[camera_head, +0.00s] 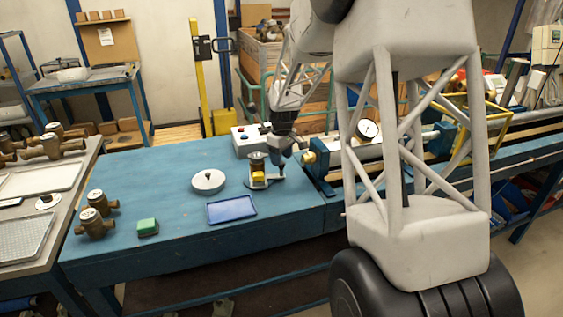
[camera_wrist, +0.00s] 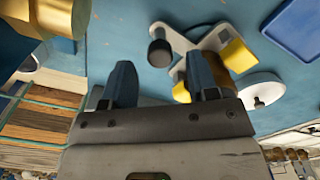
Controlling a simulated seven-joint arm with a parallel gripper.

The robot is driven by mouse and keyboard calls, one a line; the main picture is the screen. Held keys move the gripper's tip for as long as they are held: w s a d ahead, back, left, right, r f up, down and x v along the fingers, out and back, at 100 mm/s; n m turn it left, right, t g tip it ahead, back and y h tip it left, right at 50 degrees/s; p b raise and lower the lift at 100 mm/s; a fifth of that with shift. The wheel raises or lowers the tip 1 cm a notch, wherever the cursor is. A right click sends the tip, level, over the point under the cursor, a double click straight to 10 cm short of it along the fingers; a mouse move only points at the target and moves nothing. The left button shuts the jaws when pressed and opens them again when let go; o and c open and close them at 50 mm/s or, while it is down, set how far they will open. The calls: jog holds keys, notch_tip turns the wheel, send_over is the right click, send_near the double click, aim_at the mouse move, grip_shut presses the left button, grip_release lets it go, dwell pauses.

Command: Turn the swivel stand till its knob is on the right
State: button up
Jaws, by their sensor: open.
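The swivel stand has a pale plate that carries a dark-topped brass body and yellow blocks (camera_head: 258,177). In the wrist view its plate (camera_wrist: 208,38) reaches left to an upright black knob (camera_wrist: 160,53). In the head view the plate's arm points right from the body, and the knob is hard to tell from my fingers. My gripper (camera_head: 280,158) is open and points down at the stand's right side. In the wrist view the knob appears between and beyond the fingertips of my gripper (camera_wrist: 160,78); I see no contact. The right finger partly hides the brass body.
A white disc (camera_head: 208,183) and a blue tray (camera_head: 232,209) lie left and front-left of the stand. A white control box (camera_head: 246,140) stands behind it. The bench rig with a gauge (camera_head: 368,131) is close on the right. A green block (camera_head: 147,227) lies far left.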

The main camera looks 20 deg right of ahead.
jog(key=shift+f, duration=1.05)
grip_shut()
